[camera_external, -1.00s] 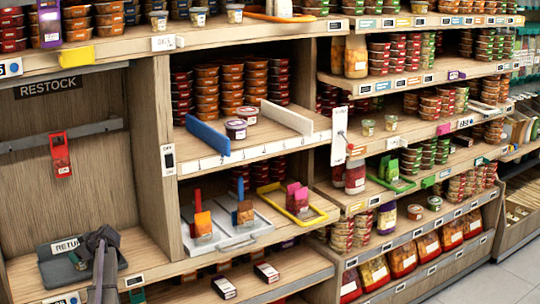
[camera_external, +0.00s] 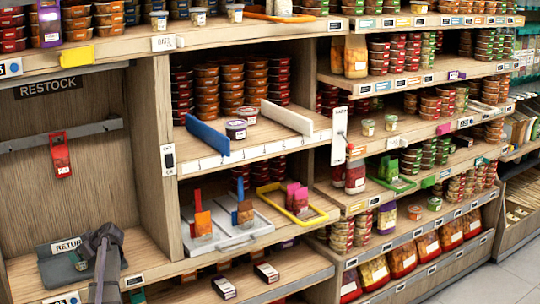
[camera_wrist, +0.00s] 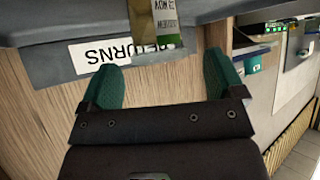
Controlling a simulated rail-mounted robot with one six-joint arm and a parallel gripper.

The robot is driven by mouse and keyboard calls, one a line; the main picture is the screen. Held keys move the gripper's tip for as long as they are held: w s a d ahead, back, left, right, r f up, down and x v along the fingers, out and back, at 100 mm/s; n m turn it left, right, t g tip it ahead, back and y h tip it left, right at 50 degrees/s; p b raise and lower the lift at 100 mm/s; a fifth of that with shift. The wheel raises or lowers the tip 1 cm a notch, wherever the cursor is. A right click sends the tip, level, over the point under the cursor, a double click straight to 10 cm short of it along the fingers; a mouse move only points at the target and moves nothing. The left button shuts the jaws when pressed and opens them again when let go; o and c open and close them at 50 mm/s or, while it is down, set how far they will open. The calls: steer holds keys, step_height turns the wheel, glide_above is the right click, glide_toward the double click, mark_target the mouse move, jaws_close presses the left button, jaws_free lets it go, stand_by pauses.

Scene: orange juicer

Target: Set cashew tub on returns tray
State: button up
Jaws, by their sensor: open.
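The returns tray (camera_external: 52,268) is a flat grey tray at the lower left in the external view, its label partly hidden by my arm. In the wrist view, the tray's grey edge (camera_wrist: 55,68) carries an upside-down RETURNS label. My gripper (camera_wrist: 160,86) is open, its green fingertips apart with bare wood between them. The tray edge lies just beyond the fingertips. A green and white printed piece (camera_wrist: 152,28) overlaps the tray's label; I cannot tell what it belongs to. No tub can be read as cashew. Two loose lidded tubs (camera_external: 236,129) (camera_external: 247,115) stand between dividers on the middle shelf.
A blue divider (camera_external: 207,138) and a white divider (camera_external: 287,117) flank the loose tubs. A wooden upright separates the restock bay from the shelves. A red clip (camera_external: 60,153) hangs above the tray. White trays (camera_external: 228,240) with upright scoops occupy the shelf below.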

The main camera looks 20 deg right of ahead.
steer(key=p+v, duration=0.5)
steer(key=v, duration=0.5)
steer(key=s+a+f+m+g+h, duration=0.2)
steer(key=s+m, duration=0.1)
steer(key=s, duration=0.6)
steer(key=s+a+f+m+g+h, duration=0.2)
steer(key=s+a+m+g+h, duration=0.1)
steer(key=s, duration=0.6)
steer(key=s+a+f+m+g+h, duration=0.2)
steer(key=s+f+m+g+h, duration=0.1)
steer(key=s, duration=0.6)
steer(key=shift+s+a, duration=0.2)
step_height(320, 180, up, 3)
steer(key=p, duration=0.3)
steer(key=shift+r, duration=0.1)
